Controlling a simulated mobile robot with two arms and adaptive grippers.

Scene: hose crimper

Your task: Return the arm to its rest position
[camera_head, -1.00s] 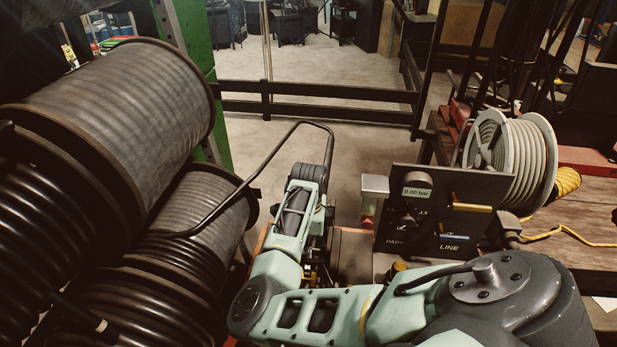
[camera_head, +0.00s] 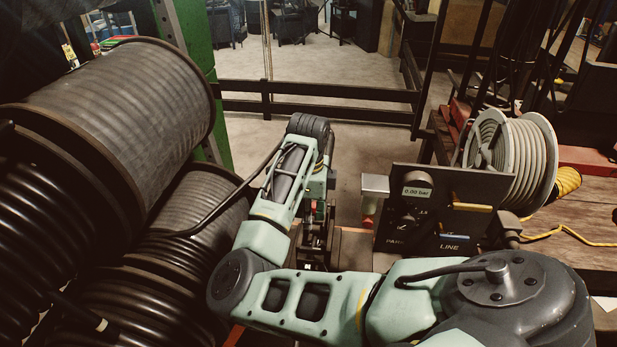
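My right arm comes in from the lower right, bends at a grey elbow at the lower left, and its forearm rises to a dark wrist near the picture's middle. My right gripper (camera_head: 316,215) is below and beside this wrist, among dark parts. Its fingers are mostly hidden, so I cannot tell whether they are open or shut. My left gripper is not in view.
Large hose reels (camera_head: 132,95) fill the left side. A control panel (camera_head: 440,210) reading 0.00 bar stands right of the wrist. A grey hose reel (camera_head: 512,160) sits on a wooden bench (camera_head: 585,225).

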